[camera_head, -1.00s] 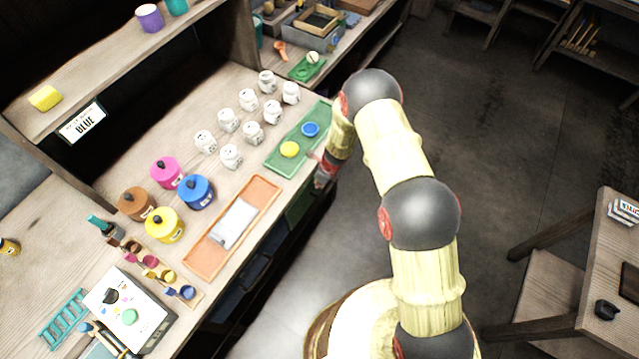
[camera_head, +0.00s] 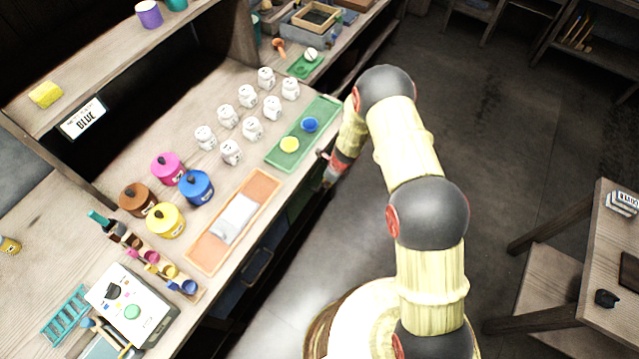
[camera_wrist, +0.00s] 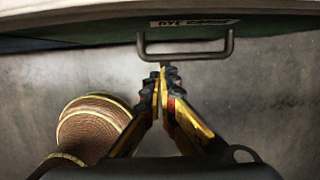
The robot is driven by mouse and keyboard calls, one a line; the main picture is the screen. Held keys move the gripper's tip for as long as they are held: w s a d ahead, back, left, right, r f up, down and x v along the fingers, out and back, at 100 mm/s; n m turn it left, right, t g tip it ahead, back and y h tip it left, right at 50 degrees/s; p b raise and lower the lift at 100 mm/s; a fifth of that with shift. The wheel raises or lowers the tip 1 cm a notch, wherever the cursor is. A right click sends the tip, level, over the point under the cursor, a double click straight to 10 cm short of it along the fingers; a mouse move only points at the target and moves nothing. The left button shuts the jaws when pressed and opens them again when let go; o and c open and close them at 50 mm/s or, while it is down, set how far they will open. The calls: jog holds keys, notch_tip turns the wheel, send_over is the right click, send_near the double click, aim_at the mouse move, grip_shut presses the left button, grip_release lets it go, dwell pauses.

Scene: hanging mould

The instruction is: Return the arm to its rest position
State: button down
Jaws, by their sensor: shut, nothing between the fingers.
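My gripper (camera_wrist: 163,75) is shut and empty in the wrist view, its fingertips together just below a metal drawer handle in the picture. I cannot tell whether they touch it. In the head view my gripper (camera_head: 328,178) hangs beside the bench's front edge, near the green tray, partly hidden by my arm. My arm arches from the base at the bottom up and over towards the bench.
The bench holds a green tray (camera_head: 275,155) with a yellow and a blue piece, an orange tray (camera_head: 198,258), several white jars and coloured pots. A drawer handle (camera_wrist: 186,54) sticks out of the bench front. A table (camera_head: 612,270) stands at right; floor between is clear.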

jog(key=p+v, duration=0.2)
jog(key=v, duration=0.7)
jog(key=shift+r, duration=0.45)
